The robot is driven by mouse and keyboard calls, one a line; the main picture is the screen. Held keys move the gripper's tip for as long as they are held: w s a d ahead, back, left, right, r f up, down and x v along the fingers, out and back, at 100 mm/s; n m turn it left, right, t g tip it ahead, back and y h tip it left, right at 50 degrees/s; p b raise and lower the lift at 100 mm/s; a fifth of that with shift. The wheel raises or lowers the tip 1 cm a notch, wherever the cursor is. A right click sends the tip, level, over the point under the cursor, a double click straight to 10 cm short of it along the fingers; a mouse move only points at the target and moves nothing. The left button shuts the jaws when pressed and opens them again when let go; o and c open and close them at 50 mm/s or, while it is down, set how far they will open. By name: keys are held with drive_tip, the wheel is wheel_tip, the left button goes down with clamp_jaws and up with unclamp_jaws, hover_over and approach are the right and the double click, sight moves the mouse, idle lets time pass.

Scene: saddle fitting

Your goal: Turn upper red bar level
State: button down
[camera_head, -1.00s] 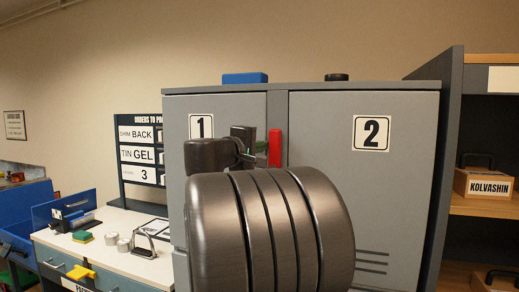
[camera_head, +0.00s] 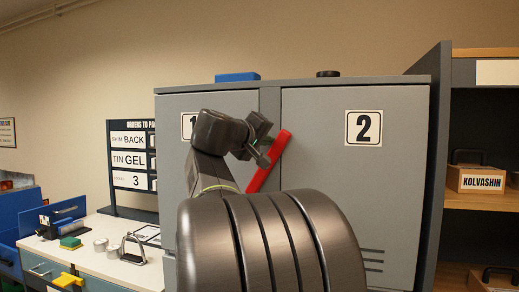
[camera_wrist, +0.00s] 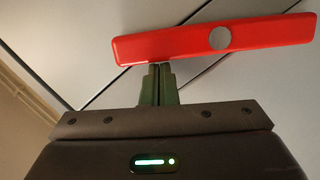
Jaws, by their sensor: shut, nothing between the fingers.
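The red bar (camera_head: 271,160) is on the front of the grey cabinet, at the seam between doors 1 and 2. It is tilted, with its upper end to the right and its lower end to the left. In the wrist view the bar (camera_wrist: 180,44) shows a round grey pivot off its middle. My gripper (camera_head: 264,158) is beside the bar's upper part, on its left side. In the wrist view my shut fingers (camera_wrist: 158,68) are empty and meet the bar's edge near one end; I cannot tell whether they touch. A lower bar is not visible.
My arm hides the cabinet's lower front. A blue box (camera_head: 237,76) and a dark round object (camera_head: 328,73) lie on the cabinet top. A white counter (camera_head: 105,262) with small items stands left. A shelf with a labelled box (camera_head: 476,179) stands right.

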sight(289, 137)
drive_tip(key=m, duration=0.1)
drive_tip(key=d+b, duration=0.1)
drive_tip(key=m+y, duration=0.1)
drive_tip(key=shift+s+d+f+m+b, duration=0.25)
drive_tip(key=shift+s+d+m+b, duration=0.05)
drive_tip(key=shift+d+b, duration=0.1)
drive_tip(key=shift+s+d+f+m+y+b, duration=0.2)
drive_tip(key=shift+d+m+b, duration=0.2)
drive_tip(key=shift+m, duration=0.15)
drive_tip(key=shift+s+d+f+m+y+b, duration=0.1)
drive_tip(key=shift+d+f+m+b, duration=0.05)
drive_tip(key=shift+d+m+b, duration=0.35)
drive_tip(key=m, duration=0.1)
drive_tip(key=d+f+m+y+b, duration=0.1)
drive_tip(key=m+b, duration=0.1)
drive_tip(key=shift+s+d+f, duration=0.2)
drive_tip(key=shift+f, duration=0.05)
drive_tip(key=shift+s+d+f+m+y+b, duration=0.1)
drive_tip(key=shift+d+f+m+y+b, duration=0.15)
drive_tip(key=shift+f+m+y+b, duration=0.35)
drive_tip(key=shift+r+m, duration=0.2)
drive_tip(key=shift+m, duration=0.05)
